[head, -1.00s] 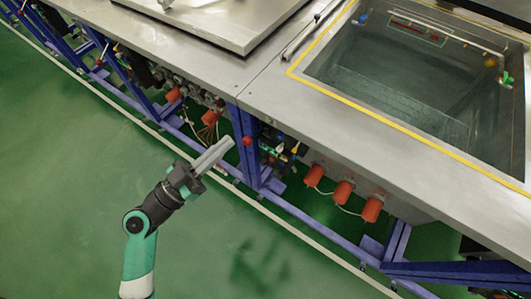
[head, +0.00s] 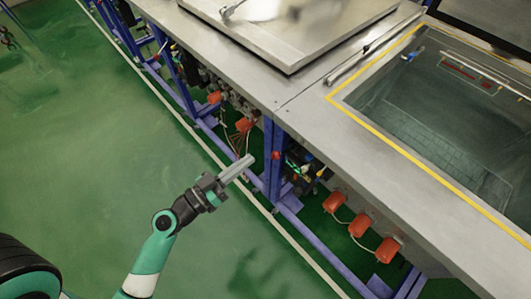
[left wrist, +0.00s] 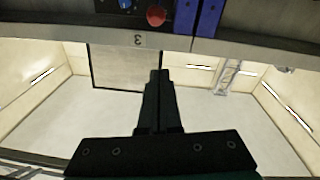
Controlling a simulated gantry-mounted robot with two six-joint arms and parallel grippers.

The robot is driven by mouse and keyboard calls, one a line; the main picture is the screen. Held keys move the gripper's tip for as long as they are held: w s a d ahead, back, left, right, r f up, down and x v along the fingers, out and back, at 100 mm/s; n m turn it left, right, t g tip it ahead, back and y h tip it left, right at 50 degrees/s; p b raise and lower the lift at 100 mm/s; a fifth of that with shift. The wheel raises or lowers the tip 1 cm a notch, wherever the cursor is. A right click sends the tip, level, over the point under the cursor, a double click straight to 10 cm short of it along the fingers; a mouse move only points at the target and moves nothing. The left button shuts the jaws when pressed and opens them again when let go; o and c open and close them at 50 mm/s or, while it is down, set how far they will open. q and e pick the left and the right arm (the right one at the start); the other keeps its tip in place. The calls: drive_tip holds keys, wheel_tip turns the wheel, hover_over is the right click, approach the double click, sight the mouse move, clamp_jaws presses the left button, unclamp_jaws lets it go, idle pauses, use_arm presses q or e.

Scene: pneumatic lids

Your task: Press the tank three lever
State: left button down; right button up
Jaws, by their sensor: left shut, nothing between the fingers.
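My left gripper (head: 240,168) is shut and empty, held above the green floor in front of the bench. Its fingers point up and right in the head view, towards a red knob (head: 276,155) at a blue post, with a gap in the picture. In the left wrist view the shut fingers (left wrist: 159,76) point up at a grey strip marked 3 (left wrist: 138,41). A red round knob (left wrist: 156,16) and a blue knob (left wrist: 125,4) show above that strip. I cannot tell for sure which part is the tank three lever. My right gripper is not in view.
The steel bench top (head: 290,115) carries a closed lid (head: 300,25) and an open tank with a yellow border (head: 375,130). Below its edge are blue posts, orange-red fittings (head: 358,228) and wiring. Open green floor (head: 90,150) lies to the left.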

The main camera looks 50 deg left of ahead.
use_arm(q)
drive_tip(key=w+f+b, duration=0.1)
drive_tip(key=w+f, duration=0.2)
drive_tip(key=w, duration=0.4)
drive_tip(key=shift+d, duration=0.25)
drive_tip(key=shift+f, duration=0.1)
drive_tip(key=shift+s, duration=0.1)
